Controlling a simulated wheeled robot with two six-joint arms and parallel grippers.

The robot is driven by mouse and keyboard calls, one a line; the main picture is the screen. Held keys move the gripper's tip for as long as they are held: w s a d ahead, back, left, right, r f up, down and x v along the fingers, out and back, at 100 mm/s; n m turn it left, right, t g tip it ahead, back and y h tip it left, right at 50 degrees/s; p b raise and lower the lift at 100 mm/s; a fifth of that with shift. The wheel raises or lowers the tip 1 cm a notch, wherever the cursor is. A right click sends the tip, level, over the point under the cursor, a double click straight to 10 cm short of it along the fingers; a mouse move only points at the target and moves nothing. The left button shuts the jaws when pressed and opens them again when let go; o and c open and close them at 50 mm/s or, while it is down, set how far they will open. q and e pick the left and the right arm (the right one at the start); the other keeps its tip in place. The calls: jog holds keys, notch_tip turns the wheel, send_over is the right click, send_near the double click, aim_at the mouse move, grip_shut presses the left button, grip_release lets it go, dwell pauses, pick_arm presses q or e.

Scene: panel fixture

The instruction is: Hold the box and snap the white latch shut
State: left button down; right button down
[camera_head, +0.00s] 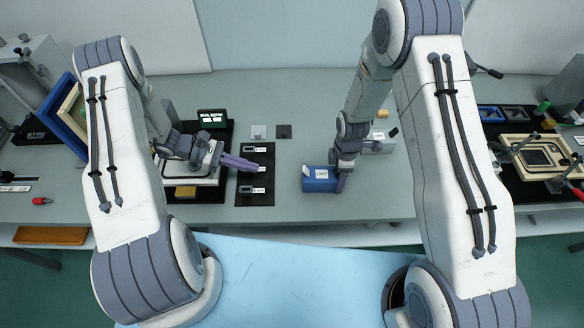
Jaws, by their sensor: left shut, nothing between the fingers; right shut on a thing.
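A small blue box (316,186) stands on the grey bench, right of the middle black panel. A white patch (322,173) with dark marks sits on its upper face; I cannot tell whether it is the latch or a label, or whether a latch is open. My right gripper (341,183) reaches down at the box's right end and is shut on it, hiding part of that end. My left gripper (249,165) is shut and empty, over the middle black panel, to the left of the box and apart from it.
The black panel (255,197) carries small labelled grey parts. A dark fixture with a "SEAL DEPTH" display (212,118) is behind my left arm. A wooden-framed fixture (530,152) is at the right. Bare bench lies between the panel and the box.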

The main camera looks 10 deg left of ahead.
pick_arm(q)
jog(key=shift+a+f+n+t+h, duration=0.25)
jog(key=shift+a+n+t+h, duration=0.15)
jog(key=shift+a+t, duration=0.35)
jog(key=shift+d, duration=0.1)
send_near(306, 171)
jog(key=f, duration=0.1)
jog(key=d+f, duration=0.1)
jog(key=f, duration=0.2)
jog(key=shift+w+d+f, duration=0.2)
jog(key=shift+w+f, duration=0.1)
jog(key=shift+w, duration=0.05)
jog(key=d, duration=0.1)
jog(key=d+r, duration=0.1)
jog(key=d, duration=0.1)
jog(key=shift+w+r, duration=0.15)
jog(key=shift+r, duration=0.05)
jog(key=shift+d+r, duration=0.2)
jog(key=shift+d, duration=0.2)
